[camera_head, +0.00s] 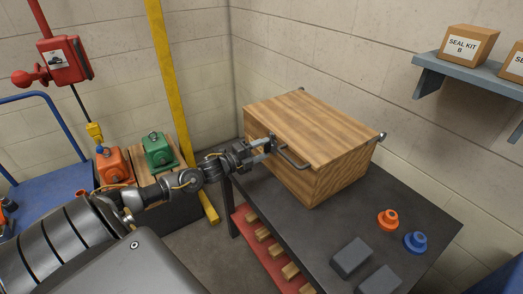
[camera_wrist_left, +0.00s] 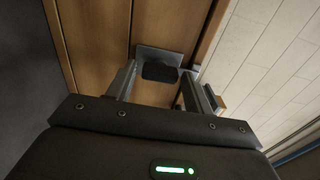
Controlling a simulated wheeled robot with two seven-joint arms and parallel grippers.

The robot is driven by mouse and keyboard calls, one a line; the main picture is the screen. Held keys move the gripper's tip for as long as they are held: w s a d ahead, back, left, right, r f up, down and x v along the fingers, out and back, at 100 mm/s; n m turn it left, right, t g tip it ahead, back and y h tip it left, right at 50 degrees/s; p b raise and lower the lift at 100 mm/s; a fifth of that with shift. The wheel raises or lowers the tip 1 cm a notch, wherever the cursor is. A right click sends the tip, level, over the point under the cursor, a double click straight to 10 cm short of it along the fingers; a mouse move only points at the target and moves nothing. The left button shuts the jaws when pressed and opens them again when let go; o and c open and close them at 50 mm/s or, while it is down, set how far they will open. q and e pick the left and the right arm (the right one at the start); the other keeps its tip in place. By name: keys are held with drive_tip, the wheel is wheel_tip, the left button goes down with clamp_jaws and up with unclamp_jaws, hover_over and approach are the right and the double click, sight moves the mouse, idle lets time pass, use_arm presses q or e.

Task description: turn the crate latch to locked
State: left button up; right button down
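The wooden crate (camera_head: 318,150) stands shut on the dark table. The latch (camera_head: 271,143) is a small dark piece on its left-facing side, partly hidden by my gripper. In the left wrist view, the latch shows as a dark block (camera_wrist_left: 160,72) on a grey plate against the wood. My left gripper (camera_head: 262,151) is at the latch. Its two fingers (camera_wrist_left: 160,84) are apart, with the block between or just beyond their tips; contact cannot be told. Whether the latch is locked cannot be told. My right gripper is not in view.
A metal handle (camera_head: 293,162) sticks out beside the latch. The dark table (camera_head: 408,190) also holds an orange part (camera_head: 388,220), a blue part (camera_head: 415,242) and grey blocks (camera_head: 351,258). Orange (camera_head: 114,165) and green (camera_head: 159,152) motors stand left. A wall shelf (camera_head: 470,78) is at right.

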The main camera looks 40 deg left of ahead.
use_arm(q)
drive_tip(key=shift+o, duration=0.9)
drive_tip(key=shift+s, duration=0.15)
drive_tip(key=v, duration=1)
drive_tip(key=shift+s+b, duration=0.2)
drive_tip(key=shift+b, duration=0.1)
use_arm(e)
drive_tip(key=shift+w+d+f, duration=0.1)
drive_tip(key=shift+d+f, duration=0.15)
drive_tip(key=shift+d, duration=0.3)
